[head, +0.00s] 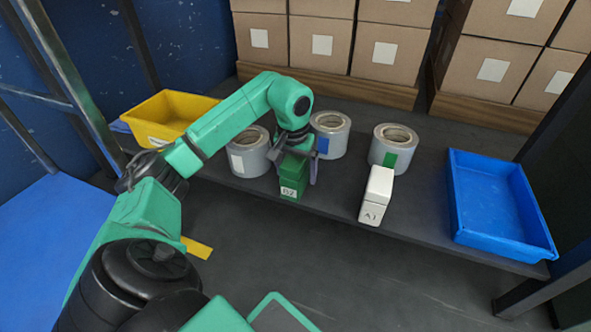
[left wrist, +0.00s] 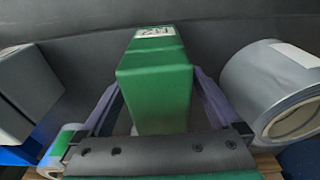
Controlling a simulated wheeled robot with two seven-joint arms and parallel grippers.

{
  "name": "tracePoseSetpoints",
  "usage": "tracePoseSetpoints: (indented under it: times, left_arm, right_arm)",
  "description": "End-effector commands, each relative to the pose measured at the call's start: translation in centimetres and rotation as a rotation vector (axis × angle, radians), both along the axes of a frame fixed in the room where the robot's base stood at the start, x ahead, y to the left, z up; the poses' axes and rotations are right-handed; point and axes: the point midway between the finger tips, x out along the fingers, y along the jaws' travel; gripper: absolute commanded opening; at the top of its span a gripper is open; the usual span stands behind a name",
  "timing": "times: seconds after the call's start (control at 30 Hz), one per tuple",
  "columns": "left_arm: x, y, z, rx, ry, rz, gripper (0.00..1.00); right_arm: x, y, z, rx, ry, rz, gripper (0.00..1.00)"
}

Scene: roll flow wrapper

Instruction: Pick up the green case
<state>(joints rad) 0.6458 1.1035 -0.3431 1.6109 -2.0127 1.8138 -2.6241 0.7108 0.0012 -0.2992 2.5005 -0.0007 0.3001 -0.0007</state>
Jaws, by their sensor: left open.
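The green case (head: 291,176) with a white "B2" label stands upright near the front edge of the dark shelf. My left gripper (head: 299,162) is open, with its fingers reaching down on either side of the green case. In the left wrist view the green case (left wrist: 156,88) fills the middle, between the two fingers (left wrist: 155,100). I cannot tell whether the fingers touch it. The gripper and wrist hide part of the case's top in the head view. My right gripper is not in view.
A white case (head: 376,194) marked "A1" stands to the right. Three film rolls stand behind: left (head: 247,160), middle (head: 333,143) and right (head: 390,158). A yellow bin (head: 168,116) is at left, a blue tray (head: 500,238) at right. Stacked cartons (head: 392,52) line the back.

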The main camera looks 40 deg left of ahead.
Motion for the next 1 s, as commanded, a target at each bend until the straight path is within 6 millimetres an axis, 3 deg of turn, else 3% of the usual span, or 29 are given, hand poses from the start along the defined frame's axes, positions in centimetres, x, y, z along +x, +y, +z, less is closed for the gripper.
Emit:
tracePoseSetpoints:
  times: [0.3,0.33,0.5,0.57,0.6,0.9,1.0]
  left_arm:
    - [0.0,0.0,-0.2,0.0,0.001,0.0,0.97]
    - [0.0,0.0,-0.2,0.0,0.001,0.0,0.94]
    - [0.0,0.0,-0.2,0.0,0.001,0.0,0.29]
    - [0.0,0.0,-0.2,0.0,0.001,0.0,0.06]
    - [0.0,0.0,-0.2,0.0,0.001,0.0,0.0]
    - [0.1,-0.1,0.1,-0.004,-0.003,-0.001,0.0]
    - [0.0,0.1,3.9,0.001,-0.003,0.001,0.0]
  right_arm:
    - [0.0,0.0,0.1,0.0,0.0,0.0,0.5]
    - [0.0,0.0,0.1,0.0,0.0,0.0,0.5]
    - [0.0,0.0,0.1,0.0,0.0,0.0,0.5]
    - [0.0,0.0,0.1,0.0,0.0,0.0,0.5]
    - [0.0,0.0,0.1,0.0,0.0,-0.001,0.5]
    - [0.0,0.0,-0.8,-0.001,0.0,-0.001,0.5]
    - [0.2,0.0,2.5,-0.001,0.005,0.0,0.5]
